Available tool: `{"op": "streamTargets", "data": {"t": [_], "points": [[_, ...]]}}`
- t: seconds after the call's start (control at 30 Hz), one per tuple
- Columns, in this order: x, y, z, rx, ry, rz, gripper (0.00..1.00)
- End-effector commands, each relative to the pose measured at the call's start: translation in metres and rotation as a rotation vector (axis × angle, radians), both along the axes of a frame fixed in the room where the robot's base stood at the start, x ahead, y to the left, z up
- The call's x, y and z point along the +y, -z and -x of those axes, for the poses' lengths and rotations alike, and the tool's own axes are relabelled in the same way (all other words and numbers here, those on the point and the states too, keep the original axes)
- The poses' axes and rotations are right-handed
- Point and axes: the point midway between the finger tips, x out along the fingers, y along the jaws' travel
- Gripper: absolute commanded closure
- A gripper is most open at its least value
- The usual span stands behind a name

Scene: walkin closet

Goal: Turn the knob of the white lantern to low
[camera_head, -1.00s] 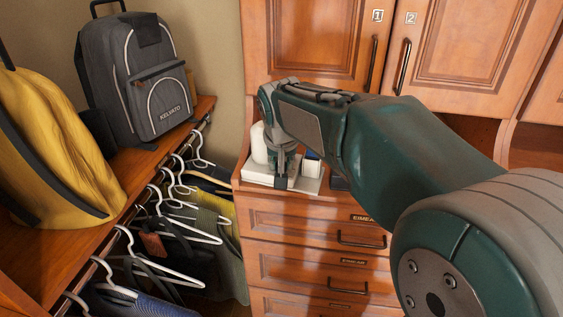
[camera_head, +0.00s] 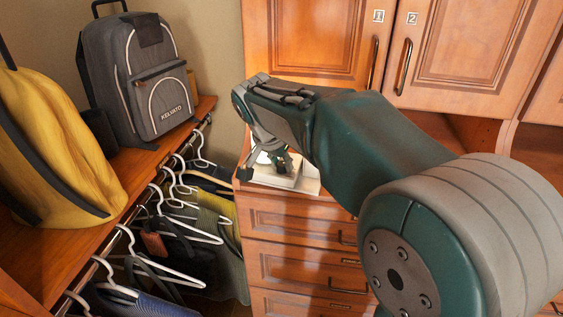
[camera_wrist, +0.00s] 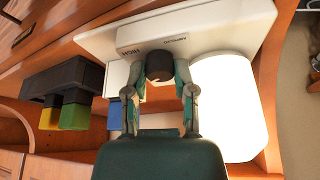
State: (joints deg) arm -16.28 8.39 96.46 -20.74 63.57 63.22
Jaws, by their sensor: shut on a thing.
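The white lantern (camera_head: 262,180) stands on top of the drawer unit in the head view, mostly hidden behind my arm. In the wrist view, its white body (camera_wrist: 228,105) lies at the right and a white panel (camera_wrist: 200,36) runs across the top. The panel bears upside-down lettering, with HIGH readable on the left. The dark round knob (camera_wrist: 159,66) sits below the lettering, between my fingertips. My gripper (camera_wrist: 160,88) is shut on the knob, one finger on each side. In the head view, my gripper (camera_head: 268,160) is tilted over the lantern. The knob's pointer is unclear.
A dark box with green and yellow blocks (camera_wrist: 62,95) stands left of the lantern in the wrist view. Cabinet doors (camera_head: 310,45) rise behind. A grey backpack (camera_head: 140,80), a yellow bag (camera_head: 55,150) and several hangers (camera_head: 165,225) are at the left.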

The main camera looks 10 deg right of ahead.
Motion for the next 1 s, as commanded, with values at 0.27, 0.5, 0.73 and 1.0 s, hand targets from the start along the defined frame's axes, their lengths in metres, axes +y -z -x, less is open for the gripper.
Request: {"op": "streamTargets", "data": {"t": [0.27, 0.5, 0.73, 1.0], "points": [[0.0015, 0.0023, 0.0006, 0.006, 0.004, -0.003, 1.00], [0.0014, 0.0022, 0.0005, 0.005, 0.003, -0.002, 0.31], [0.0009, 0.0008, 0.0000, 0.001, 0.003, -0.001, 0.31], [0.0005, 0.0002, -0.0001, 0.000, 0.000, -0.001, 0.31]]}}
